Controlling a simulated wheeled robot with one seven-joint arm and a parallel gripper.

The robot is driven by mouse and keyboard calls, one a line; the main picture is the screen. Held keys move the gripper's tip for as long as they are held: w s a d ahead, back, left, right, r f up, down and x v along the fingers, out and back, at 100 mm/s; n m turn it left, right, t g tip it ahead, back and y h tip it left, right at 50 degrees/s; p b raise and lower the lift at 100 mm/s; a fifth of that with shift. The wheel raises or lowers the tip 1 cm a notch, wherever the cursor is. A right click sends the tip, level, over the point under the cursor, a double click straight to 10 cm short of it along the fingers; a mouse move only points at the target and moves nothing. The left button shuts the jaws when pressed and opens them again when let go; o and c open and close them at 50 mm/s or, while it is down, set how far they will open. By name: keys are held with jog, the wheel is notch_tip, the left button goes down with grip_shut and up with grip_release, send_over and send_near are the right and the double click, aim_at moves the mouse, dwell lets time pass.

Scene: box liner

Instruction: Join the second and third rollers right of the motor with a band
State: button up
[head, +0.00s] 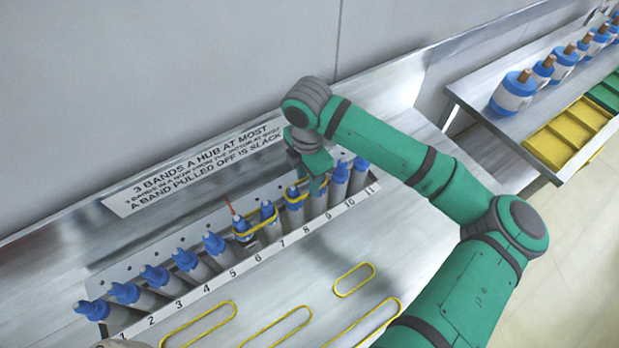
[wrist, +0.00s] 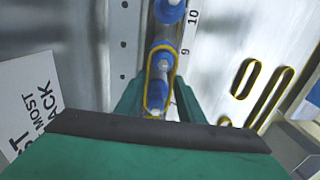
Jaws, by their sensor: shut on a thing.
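A row of blue-topped rollers stands along a rail numbered 1 to 11. Roller 6 (head: 241,226) carries a thin red stick, apparently marking the motor, and a yellow band (head: 258,230) links it with roller 7 (head: 267,211). A second yellow band (head: 306,186) is at rollers 8 (head: 294,200) and 9. In the wrist view this band (wrist: 148,88) loops around two blue tops (wrist: 163,60), between my fingers. My gripper (head: 317,178) is over rollers 8 and 9, shut on this band. The finger contact and how low the band sits are unclear.
Several loose yellow bands (head: 354,280) lie on the metal bench in front of the rail. A printed sign (head: 195,168) stands behind the rollers. Roller 10 (head: 340,173) is close to my gripper. A side table at right holds bottles (head: 513,92) and yellow bins (head: 566,134).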

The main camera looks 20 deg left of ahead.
jog(key=o, duration=1.1)
jog(key=shift+r, duration=0.1)
notch_tip(320, 180, up, 11)
jog(key=shift+f, duration=0.2)
